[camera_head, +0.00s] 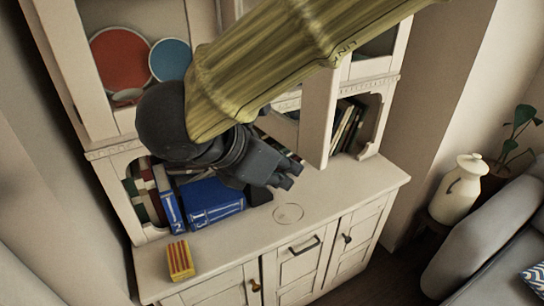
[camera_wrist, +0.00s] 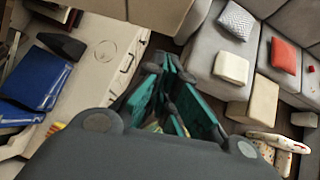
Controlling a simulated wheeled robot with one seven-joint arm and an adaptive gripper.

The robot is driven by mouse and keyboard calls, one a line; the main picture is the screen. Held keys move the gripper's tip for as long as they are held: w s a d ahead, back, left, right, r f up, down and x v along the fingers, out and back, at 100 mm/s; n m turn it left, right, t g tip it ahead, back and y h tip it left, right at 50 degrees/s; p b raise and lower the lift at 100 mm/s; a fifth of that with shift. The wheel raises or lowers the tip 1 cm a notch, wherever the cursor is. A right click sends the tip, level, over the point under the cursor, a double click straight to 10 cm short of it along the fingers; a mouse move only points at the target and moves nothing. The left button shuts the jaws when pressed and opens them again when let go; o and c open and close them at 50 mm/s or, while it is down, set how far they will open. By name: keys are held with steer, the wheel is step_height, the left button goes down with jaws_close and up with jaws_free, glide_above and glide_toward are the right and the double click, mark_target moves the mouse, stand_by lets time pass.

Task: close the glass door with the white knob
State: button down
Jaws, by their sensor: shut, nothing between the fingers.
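A cream cabinet door (camera_head: 319,105) stands open from the upper part of the hutch in the head view, its frame pointing out toward the camera. My arm's yellow sleeve covers its upper part, and I cannot make out a white knob. My gripper (camera_head: 287,178) is shut and empty, just left of the door's lower end and above the counter. I cannot tell whether it touches the door. In the wrist view the gripper's fingers (camera_wrist: 169,66) are together with nothing between them; I cannot clearly identify the door there.
The cream counter (camera_head: 345,190) holds blue books (camera_head: 214,203), a red-and-yellow striped box (camera_head: 180,260) and a round clear item (camera_head: 288,213). Red (camera_head: 118,58) and blue (camera_head: 170,60) plates stand on the upper left shelf. A white jug (camera_head: 458,188) and grey sofa (camera_head: 490,240) are right.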

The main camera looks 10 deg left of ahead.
steer(key=w+d+p, duration=0.1)
steer(key=w+d, duration=0.1)
steer(key=w, duration=0.1)
steer(key=shift+d+p, duration=0.3)
steer(key=shift+d, duration=0.05)
